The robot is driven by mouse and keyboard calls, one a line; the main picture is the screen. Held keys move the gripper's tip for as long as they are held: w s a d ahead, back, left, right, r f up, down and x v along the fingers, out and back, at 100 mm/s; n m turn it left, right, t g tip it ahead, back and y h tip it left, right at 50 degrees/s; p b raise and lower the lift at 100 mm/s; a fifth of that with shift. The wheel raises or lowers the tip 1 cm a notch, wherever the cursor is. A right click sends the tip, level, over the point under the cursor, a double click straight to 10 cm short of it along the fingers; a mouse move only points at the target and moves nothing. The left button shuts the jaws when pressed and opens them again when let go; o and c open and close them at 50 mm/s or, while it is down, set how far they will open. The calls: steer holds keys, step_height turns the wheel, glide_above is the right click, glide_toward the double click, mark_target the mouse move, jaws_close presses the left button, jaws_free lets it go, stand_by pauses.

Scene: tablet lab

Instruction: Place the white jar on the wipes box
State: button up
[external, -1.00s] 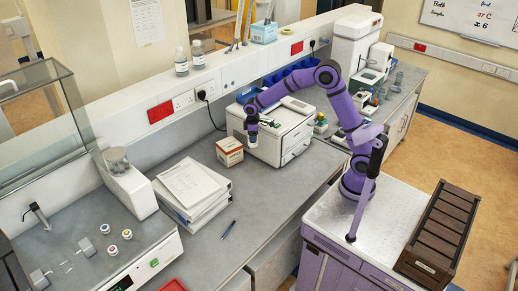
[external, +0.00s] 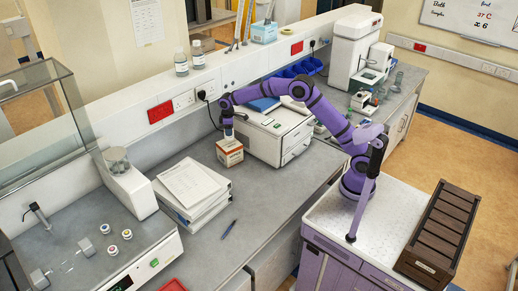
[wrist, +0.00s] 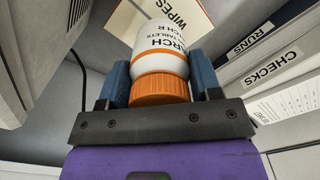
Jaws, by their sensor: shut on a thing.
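My gripper (wrist: 162,88) is shut on the white jar (wrist: 162,48), one blue finger on each side near its orange cap. The jar has an orange band and dark print. In the external view my gripper (external: 228,132) points down over the wipes box (external: 230,155), with the jar small and mostly hidden at its tip. The wipes box is white and orange-brown and stands on the bench. Its top, printed WIPES, shows beyond the jar in the wrist view (wrist: 196,27). I cannot tell whether the jar touches the box.
A stack of white binders (external: 192,190) lies left of and nearer than the box. A white printer-like machine (external: 275,135) stands close on its right. A pen (external: 230,229) lies on the bench (external: 270,200), which is clear in front.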

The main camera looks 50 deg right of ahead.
steer(key=shift+w+f, duration=0.15)
steer(key=shift+w, duration=0.1)
steer(key=shift+f, duration=1.65)
steer(key=shift+f, duration=0.1)
steer(key=o, duration=1)
